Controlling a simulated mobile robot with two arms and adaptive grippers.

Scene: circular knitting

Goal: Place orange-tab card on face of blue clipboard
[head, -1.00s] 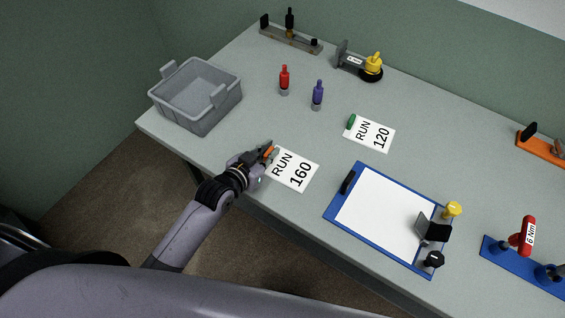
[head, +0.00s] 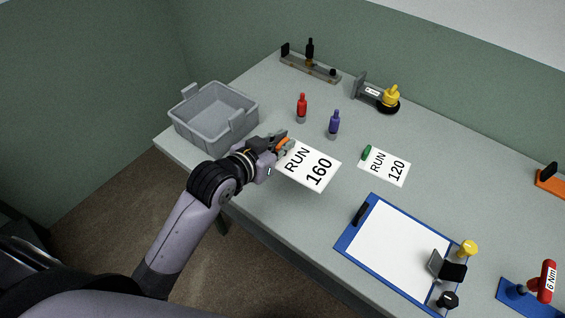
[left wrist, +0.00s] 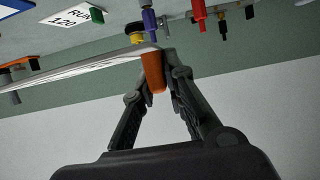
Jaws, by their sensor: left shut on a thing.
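The white "RUN 160" card (head: 312,167) is held by its orange tab (head: 282,142) in my left gripper (head: 281,143). The card appears raised above the table. In the left wrist view the fingers are shut on the orange tab (left wrist: 153,70), and the card (left wrist: 95,67) shows nearly edge-on, extending left. The blue clipboard (head: 347,246) lies on the table to the right of the card, its white sheet (head: 398,248) facing up. My right gripper is not seen.
The green-tab "RUN 120" card (head: 385,166) lies behind the clipboard. A yellow-knobbed part (head: 468,249) and black knob (head: 448,299) are at the clipboard's right end. A grey bin (head: 213,118) stands at the left.

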